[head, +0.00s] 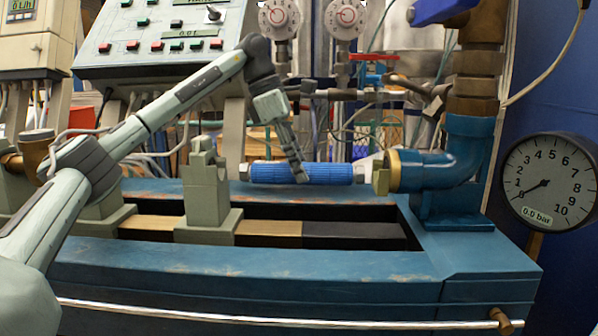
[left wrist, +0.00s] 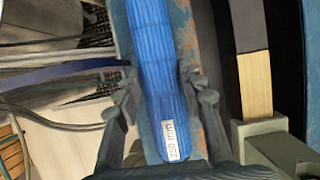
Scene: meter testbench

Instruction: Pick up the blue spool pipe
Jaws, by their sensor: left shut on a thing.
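The blue spool pipe (head: 325,173) is ribbed, with metal ends, and lies level along the back rail of the blue bench in the head view. Its right end is close to the brass fitting on the blue elbow; I cannot tell whether they touch. My left gripper (head: 301,176) reaches down from above and is shut on the pipe near its middle. In the left wrist view the pipe (left wrist: 158,75) runs between the two fingers (left wrist: 160,85), with a white "250 mm" label near the palm. My right gripper is not in view.
A grey-green clamp block (head: 207,205) stands on the bench left of the pipe. The blue elbow (head: 450,165) with brass fitting (head: 392,172) is at the right. A round pressure gauge (head: 549,182) reads 0.0 bar. A button panel (head: 165,28) and red valve (head: 373,57) are behind.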

